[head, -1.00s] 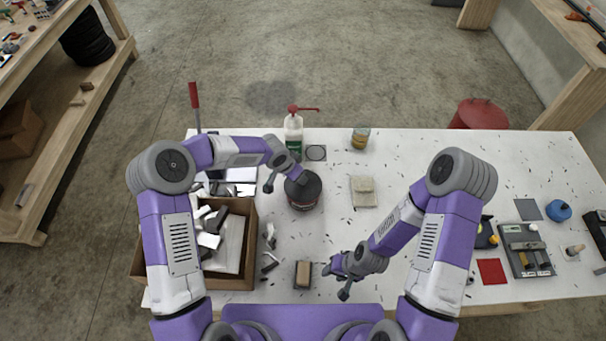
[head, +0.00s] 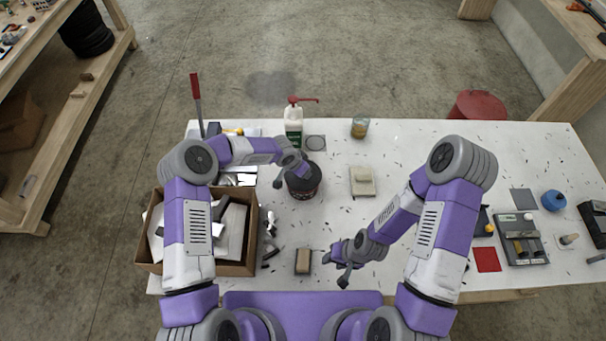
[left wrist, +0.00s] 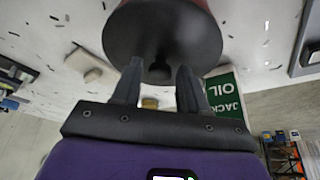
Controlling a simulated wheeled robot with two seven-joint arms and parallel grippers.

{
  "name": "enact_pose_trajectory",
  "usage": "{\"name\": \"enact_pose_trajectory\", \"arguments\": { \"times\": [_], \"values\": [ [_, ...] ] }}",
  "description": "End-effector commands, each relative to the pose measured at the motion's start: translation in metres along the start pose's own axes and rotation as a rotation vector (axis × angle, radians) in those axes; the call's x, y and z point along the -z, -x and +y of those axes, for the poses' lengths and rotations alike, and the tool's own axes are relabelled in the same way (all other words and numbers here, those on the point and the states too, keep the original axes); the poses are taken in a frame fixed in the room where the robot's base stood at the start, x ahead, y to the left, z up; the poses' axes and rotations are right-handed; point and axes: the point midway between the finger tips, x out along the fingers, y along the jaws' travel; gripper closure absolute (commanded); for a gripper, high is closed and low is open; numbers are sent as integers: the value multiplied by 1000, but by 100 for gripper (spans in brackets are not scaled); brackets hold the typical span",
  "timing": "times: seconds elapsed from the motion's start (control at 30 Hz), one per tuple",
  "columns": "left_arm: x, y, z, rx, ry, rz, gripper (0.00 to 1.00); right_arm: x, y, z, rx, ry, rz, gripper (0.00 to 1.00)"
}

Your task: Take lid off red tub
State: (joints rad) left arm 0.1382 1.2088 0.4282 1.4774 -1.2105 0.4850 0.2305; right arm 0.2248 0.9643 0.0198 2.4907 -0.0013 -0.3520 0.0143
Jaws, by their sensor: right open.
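The red tub (head: 314,188) stands on the white table, left of centre, under a wide black lid (head: 311,176). In the left wrist view the lid (left wrist: 163,28) fills the top middle, with a small knob (left wrist: 159,72) in its centre and a strip of the tub's red side above. My left gripper (left wrist: 160,78) is open, its two fingers either side of the knob with gaps showing; in the head view the left gripper (head: 292,178) is at the tub's left and partly covers it. My right gripper (head: 334,270) is open and empty low over the table.
A white oil bottle with red pump (head: 293,125) and an amber jar (head: 360,128) stand behind the tub. A cardboard box (head: 236,268) is at left. A brush-like block (head: 303,261) lies in front, a beige pad (head: 362,182) to the right.

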Motion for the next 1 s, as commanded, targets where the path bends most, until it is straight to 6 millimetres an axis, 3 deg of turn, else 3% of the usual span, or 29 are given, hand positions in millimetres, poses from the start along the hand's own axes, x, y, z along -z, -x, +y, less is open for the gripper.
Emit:
{"name": "enact_pose_trajectory", "arguments": {
  "times": [0.03,0.27,0.57,1.0],
  "values": [
    [0,0,0,0,0,0,65,0,0,0,0,0,0,57],
    [0,0,0,0,0,0,100,0,0,0,0,0,0,57],
    [2,4,0,1,-1,1,100,0,-1,0,0,0,0,57],
    [32,76,0,2,-1,3,100,1,-13,5,0,0,0,57]
  ]
}}
